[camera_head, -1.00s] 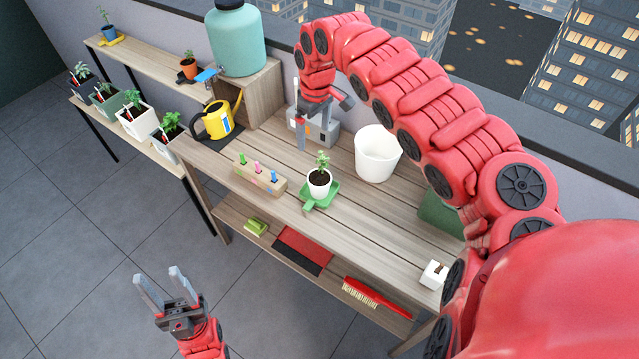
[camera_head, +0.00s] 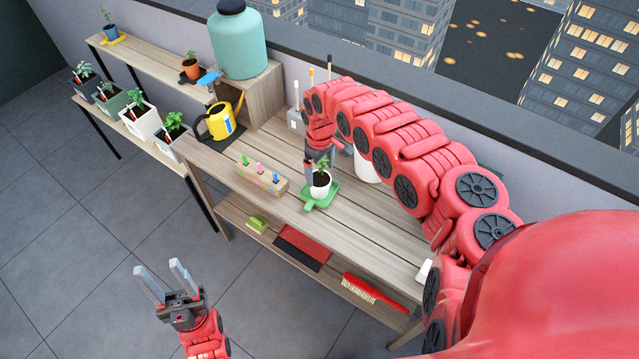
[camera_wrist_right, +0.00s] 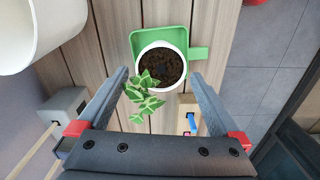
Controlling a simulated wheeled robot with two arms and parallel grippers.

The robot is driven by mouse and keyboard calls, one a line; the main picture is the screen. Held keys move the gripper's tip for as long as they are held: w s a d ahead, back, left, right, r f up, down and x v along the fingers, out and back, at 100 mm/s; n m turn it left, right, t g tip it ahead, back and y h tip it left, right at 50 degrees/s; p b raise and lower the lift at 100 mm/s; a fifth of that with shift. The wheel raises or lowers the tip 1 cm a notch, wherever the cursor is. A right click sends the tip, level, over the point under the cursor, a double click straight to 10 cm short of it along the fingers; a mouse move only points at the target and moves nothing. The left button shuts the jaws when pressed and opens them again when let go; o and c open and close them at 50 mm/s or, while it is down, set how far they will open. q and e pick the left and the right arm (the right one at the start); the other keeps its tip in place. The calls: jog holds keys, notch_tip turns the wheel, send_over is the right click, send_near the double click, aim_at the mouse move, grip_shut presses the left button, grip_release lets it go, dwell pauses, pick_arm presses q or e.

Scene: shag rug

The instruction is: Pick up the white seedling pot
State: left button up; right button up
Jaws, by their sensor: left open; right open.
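The white seedling pot (camera_head: 319,190) stands upright on a green tray with a handle (camera_head: 308,206) on the wooden bench. It holds dark soil and a small green seedling. In the right wrist view the pot (camera_wrist_right: 143,50) and tray (camera_wrist_right: 199,53) lie ahead of the fingertips. My right gripper (camera_head: 322,160) is just behind the pot in the head view. In the right wrist view my right gripper (camera_wrist_right: 158,82) is open, with the seedling's leaves between its fingers and the pot's rim beyond. My left gripper (camera_head: 160,276) is open and empty over the floor, away from the bench.
A large white planter (camera_wrist_right: 28,30) stands close to the right gripper. A wooden block with coloured pegs (camera_head: 262,175) sits left of the tray. A yellow watering can (camera_head: 220,118) is further left. A grey holder (camera_head: 296,121) with upright sticks stands behind.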

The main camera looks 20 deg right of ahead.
aim_at(321, 179)
jog(key=f, duration=0.1)
jog(key=f+p, duration=0.1)
jog(key=f, duration=0.1)
jog(key=shift+s+a+f, duration=0.1)
jog(key=shift+s+a, duration=0.05)
jog(key=shift+s, duration=0.05)
jog(key=shift+d+f, duration=0.2)
jog(key=shift+f, duration=0.45)
jog(key=c, duration=1.3)
jog(key=shift+r, duration=0.15)
